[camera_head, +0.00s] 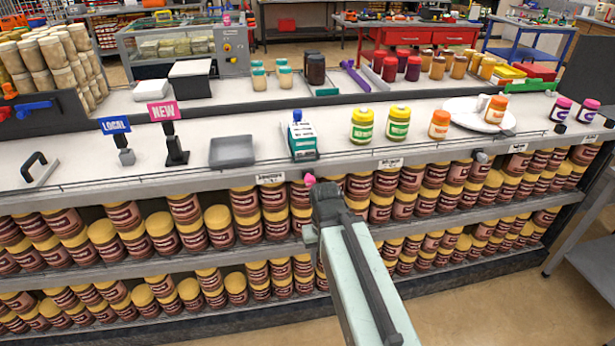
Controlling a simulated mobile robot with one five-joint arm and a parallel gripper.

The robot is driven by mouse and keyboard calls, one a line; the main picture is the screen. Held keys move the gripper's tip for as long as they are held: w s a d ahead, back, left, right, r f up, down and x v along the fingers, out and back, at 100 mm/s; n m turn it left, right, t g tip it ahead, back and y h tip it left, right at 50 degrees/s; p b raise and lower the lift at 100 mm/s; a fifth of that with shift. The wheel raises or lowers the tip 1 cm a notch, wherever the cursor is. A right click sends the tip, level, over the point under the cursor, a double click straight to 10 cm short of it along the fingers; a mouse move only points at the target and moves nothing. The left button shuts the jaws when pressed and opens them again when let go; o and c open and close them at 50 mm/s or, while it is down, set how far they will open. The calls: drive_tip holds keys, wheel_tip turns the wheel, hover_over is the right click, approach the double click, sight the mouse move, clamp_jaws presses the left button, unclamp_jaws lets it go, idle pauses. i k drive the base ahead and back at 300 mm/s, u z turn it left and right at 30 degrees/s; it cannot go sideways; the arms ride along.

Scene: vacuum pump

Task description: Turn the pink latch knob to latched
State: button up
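A small pink knob (309,180) shows at the front edge of the upper shelf, just below the white and teal device (302,138). Which way the knob is turned is too small to tell. My gripper (322,192) is dark and sits at the end of my pale green arm, right by the knob, slightly below and to its right in the picture. I cannot tell whether it touches the knob. Its fingers are seen from behind, so their opening is hidden.
The counter (75,155) holds a grey tray (232,151), sign stands, yellow jars (362,126) and a white plate (470,112). Dark knobs (480,157) stick out along its front edge. Shelves below are packed with brown jars (162,230). Open floor (470,300) lies at the lower right.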

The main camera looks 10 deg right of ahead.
sight(309, 179)
drive_tip(key=z, duration=0.65)
drive_tip(key=k, duration=1.3)
drive_tip(key=u, duration=1.4)
drive_tip(key=i, duration=1)
